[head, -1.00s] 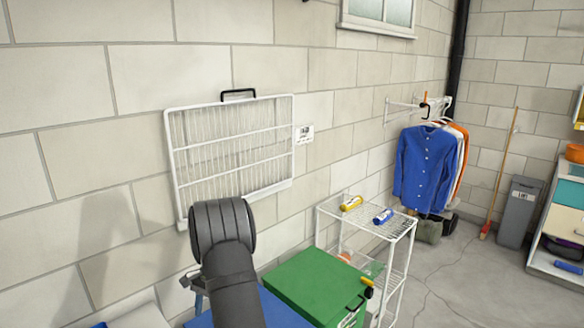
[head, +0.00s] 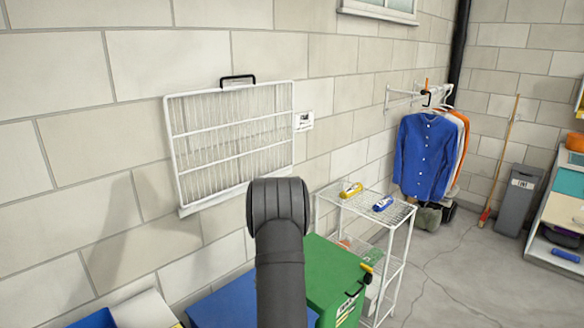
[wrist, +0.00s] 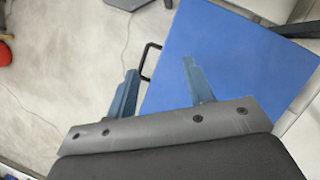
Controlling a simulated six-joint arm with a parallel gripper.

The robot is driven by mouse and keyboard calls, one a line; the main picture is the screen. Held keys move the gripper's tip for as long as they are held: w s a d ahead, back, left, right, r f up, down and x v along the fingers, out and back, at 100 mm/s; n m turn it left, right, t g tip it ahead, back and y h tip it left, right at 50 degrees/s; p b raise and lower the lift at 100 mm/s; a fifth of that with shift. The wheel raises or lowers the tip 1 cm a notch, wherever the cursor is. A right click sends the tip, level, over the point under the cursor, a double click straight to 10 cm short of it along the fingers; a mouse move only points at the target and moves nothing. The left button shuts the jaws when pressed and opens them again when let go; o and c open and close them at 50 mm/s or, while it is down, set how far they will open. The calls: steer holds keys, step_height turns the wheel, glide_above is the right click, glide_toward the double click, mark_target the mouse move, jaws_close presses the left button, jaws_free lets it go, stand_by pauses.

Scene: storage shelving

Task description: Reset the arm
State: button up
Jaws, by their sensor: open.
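My gripper (wrist: 158,85) shows in the wrist view with its two blue-grey fingers spread apart and nothing between them. It is above a flat blue lid or panel (wrist: 235,60) with a black handle (wrist: 149,60) at its left edge. The handle appears between the fingers in the picture, but I cannot tell how far below them it is. In the head view my dark arm rises at the bottom centre in front of the wall, and the gripper is hidden.
A white wire rack (head: 232,140) hangs on the block wall. A green box (head: 335,275) and a blue one (head: 235,302) stand below. A wire shelf (head: 365,203) holds a yellow bottle (head: 351,190) and a blue bottle (head: 383,203). The floor (head: 455,280) at right is clear.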

steer(key=shift+n, duration=0.4)
steer(key=d, duration=0.1)
steer(key=s+d, duration=0.1)
steer(key=d, duration=0.3)
steer(key=shift+s+d+f, duration=0.25)
steer(key=shift+s+f, duration=0.1)
steer(key=shift+f, duration=0.05)
steer(key=s+d+r+m+t, duration=0.15)
steer(key=s+d+r, duration=0.25)
steer(key=s+r, duration=0.4)
steer(key=s+d+r+t, duration=0.2)
steer(key=s+d+r, duration=0.3)
steer(key=r, duration=0.5)
steer(key=s+r+m+t+h, duration=0.1)
steer(key=s+t, duration=0.2)
steer(key=s, duration=0.8)
steer(key=s+a+r+m+t+h, duration=0.1)
steer(key=s+r+t+h, duration=0.1)
steer(key=s, duration=0.9)
steer(key=shift+a+t, duration=0.2)
steer(key=shift+t, duration=0.25)
